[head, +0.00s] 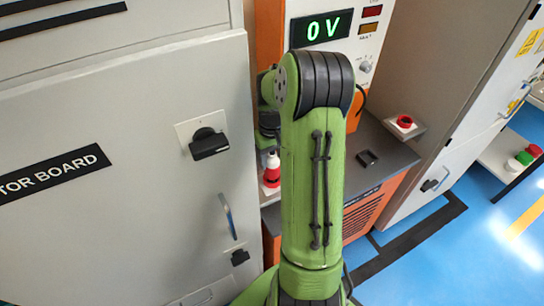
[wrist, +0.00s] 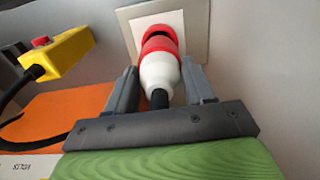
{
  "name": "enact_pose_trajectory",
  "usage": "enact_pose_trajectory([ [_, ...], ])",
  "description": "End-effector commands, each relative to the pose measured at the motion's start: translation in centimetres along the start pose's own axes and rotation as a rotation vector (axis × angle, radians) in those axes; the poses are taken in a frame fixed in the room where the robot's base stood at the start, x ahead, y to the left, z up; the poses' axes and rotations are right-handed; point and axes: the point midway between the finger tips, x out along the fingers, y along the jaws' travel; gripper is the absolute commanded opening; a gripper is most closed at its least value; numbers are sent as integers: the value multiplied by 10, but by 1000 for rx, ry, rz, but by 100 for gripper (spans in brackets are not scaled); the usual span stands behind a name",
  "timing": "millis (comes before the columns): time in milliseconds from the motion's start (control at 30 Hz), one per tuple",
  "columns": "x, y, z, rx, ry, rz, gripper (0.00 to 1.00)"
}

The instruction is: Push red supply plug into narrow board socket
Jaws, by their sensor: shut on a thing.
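The red supply plug (wrist: 160,70), with a white body, a red front and a dark cable end, sits between the two fingers of my gripper (wrist: 157,80). My gripper is shut on its white body. The plug's red front points at a red-rimmed socket (wrist: 157,29) on a pale square plate. A dark gap shows between the two reds; I cannot tell whether they touch. In the head view the plug (head: 272,162) shows left of my green arm, just above the socket plate (head: 265,194). My arm hides part of that area.
A grey cabinet (head: 120,150) with a black rotary handle (head: 209,143) stands on the left. Another red socket (head: 404,121) sits on a plate at the right. The display (head: 322,27) reads 0 V. A yellow box with a red button (wrist: 58,53) is left of the gripper.

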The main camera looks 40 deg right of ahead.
Motion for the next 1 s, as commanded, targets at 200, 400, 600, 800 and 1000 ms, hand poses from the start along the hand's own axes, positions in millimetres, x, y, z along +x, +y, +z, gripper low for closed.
enact_pose_trajectory([
  [200, 0, 0, 0, 0, 1, 0, 16],
  [400, 0, 0, 0, 0, 0, 0, 16],
  [600, 0, 0, 0, 1, 0, 0, 16],
  [800, 2, 0, 0, 1, 0, 0, 16],
  [1000, 8, 0, 0, 0, 0, 0, 16],
])
